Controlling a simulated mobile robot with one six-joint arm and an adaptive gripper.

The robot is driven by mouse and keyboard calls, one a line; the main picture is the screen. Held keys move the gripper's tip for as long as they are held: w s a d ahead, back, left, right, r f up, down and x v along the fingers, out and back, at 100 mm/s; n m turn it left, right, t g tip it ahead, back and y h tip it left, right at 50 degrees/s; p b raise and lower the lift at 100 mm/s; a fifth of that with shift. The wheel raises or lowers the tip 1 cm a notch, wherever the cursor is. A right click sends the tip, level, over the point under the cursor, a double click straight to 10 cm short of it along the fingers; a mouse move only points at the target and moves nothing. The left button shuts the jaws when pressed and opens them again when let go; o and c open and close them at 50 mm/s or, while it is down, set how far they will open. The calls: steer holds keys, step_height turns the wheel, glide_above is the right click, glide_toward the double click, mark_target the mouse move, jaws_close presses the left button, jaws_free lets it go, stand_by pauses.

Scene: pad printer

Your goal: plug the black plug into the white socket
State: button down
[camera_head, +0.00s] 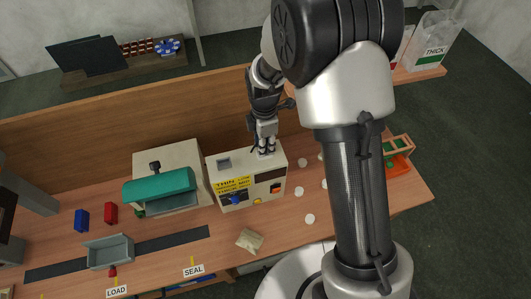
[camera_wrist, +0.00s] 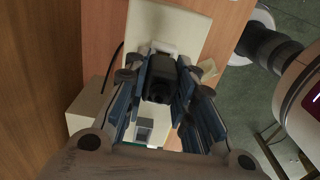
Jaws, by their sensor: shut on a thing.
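In the wrist view my gripper (camera_wrist: 159,80) is shut on the black plug (camera_wrist: 160,72), with a finger on each side of it. A white part that looks like the white socket (camera_wrist: 164,46) shows just beyond the plug, on the pale machine top. The plug covers part of it, and I cannot tell whether the plug is in it, touching it or above it. In the head view my gripper (camera_head: 265,147) points down at the back right of the cream machine's top. The plug and socket are too small there to make out.
The cream machine (camera_head: 235,198) has a yellow label and coloured buttons. A grey square part (camera_wrist: 144,130) sits on its top. A green-hooded machine (camera_head: 160,186) stands to its left. White discs (camera_head: 310,218) lie to its right. A black cable (camera_wrist: 109,80) runs behind.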

steer(key=shift+f, duration=0.35)
steer(key=c, duration=1.2)
jaws_free()
steer(key=shift+c, duration=0.2)
steer(key=shift+r, duration=0.1)
step_height(320, 180, up, 11)
steer(key=shift+f, duration=0.1)
steer(key=s+d+r+m+t+b, duration=0.3)
steer(key=s+d+r+m+b, duration=0.3)
steer(key=s+r+m, duration=0.5)
steer(key=s+d+f+m+b, duration=0.1)
steer(key=s+d+f+m, duration=0.1)
steer(key=s+m, duration=0.2)
steer(key=s+d+f+m+t+b, duration=0.1)
steer(key=s+f+m, duration=0.1)
steer(key=s+m, duration=0.3)
steer(key=s, duration=0.4)
steer(key=shift+d+t, duration=0.3)
steer(key=shift+d, duration=0.1)
